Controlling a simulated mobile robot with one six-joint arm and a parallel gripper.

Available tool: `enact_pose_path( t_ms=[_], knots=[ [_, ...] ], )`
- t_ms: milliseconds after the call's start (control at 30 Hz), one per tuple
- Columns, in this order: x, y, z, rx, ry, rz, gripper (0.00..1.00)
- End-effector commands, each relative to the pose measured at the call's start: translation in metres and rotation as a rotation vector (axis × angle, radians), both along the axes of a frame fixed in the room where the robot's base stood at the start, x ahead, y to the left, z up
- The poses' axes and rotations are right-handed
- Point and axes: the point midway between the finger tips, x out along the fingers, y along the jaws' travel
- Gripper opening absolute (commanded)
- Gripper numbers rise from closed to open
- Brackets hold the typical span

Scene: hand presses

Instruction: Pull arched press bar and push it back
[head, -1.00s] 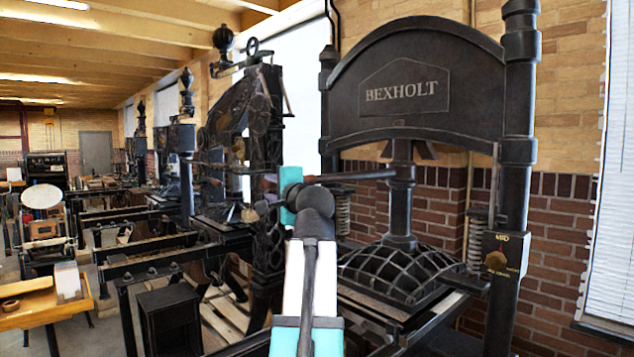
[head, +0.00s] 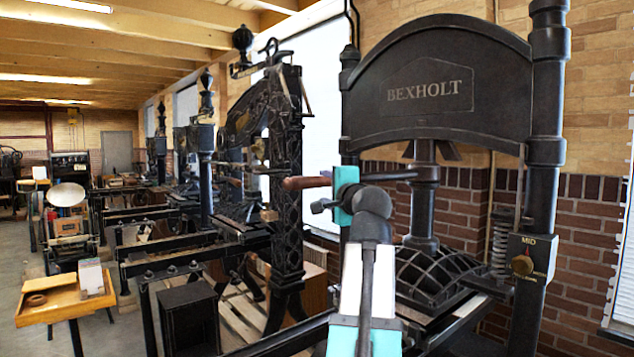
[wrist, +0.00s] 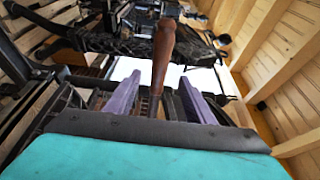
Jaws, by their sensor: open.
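The black press (head: 430,85) with an arched top marked BEXHOLT stands at right. Its bar (head: 400,176) is a dark rod that runs left to a brown wooden handle (head: 306,182). My gripper (head: 320,206) is at the bar, beside the handle's right end, and hides part of the rod. In the wrist view the handle (wrist: 162,55) shows between the two spread purple fingers of my gripper (wrist: 160,95). The jaws are open. I cannot tell whether either finger touches the handle.
A small box with a knob, marked MID (head: 530,258), is on the press's right post. A black ornate press frame (head: 285,150) stands left of the bar. A black open box (head: 190,320) and a wooden table (head: 65,300) are further left. Floor shows at far left.

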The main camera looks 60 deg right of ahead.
Motion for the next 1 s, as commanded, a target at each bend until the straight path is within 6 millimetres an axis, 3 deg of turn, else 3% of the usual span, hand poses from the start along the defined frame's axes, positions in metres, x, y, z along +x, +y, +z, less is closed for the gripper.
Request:
enact_pose_path(
  t_ms=[467, 1000],
  knots=[
    [0.007, -0.005, 0.001, 0.0, 0.0, 0.002, 0.49],
    [0.058, -0.047, 0.003, 0.001, 0.001, 0.003, 0.49]
  ],
)
